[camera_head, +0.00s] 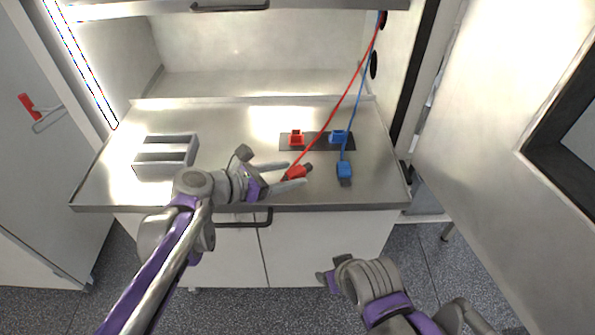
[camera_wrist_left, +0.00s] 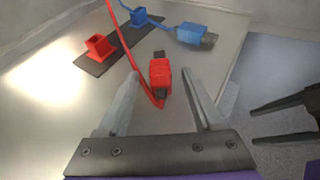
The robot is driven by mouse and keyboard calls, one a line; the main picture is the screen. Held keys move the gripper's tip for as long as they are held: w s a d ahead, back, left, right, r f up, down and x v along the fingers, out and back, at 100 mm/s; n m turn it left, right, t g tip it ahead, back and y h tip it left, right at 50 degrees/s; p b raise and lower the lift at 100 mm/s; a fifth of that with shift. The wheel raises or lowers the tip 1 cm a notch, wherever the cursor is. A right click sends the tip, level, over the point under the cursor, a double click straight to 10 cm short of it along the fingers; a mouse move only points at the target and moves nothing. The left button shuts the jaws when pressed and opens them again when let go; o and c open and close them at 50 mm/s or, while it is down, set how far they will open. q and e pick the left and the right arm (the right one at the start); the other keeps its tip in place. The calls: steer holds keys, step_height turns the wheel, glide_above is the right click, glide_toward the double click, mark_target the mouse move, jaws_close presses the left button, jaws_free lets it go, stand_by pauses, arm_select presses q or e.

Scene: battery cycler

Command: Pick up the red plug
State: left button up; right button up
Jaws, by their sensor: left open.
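The red plug (camera_head: 298,173) lies on the steel worktop near its front edge, with a red cable running from it up to the right. My left gripper (camera_head: 296,174) is open, with its fingers on either side of the plug. In the left wrist view the red plug (camera_wrist_left: 160,76) sits between and slightly beyond the fingertips (camera_wrist_left: 162,84); I cannot tell if either finger touches it. My right gripper (camera_wrist_left: 256,124) is open and empty, beyond the worktop's edge in the left wrist view.
A red socket (camera_head: 296,139) and a blue socket (camera_head: 338,137) sit on a dark strip behind. A blue plug (camera_head: 344,170) with a blue cable lies right of the red plug. A grey tray (camera_head: 166,158) stands at left. The worktop between tray and strip is clear.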

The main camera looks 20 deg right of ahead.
arm_select(q)
jaws_close()
steer(key=shift+r, duration=0.1)
stand_by(0.3)
step_height(320, 180, up, 10)
stand_by(0.5)
steer(key=shift+s, duration=0.1)
stand_by(0.3)
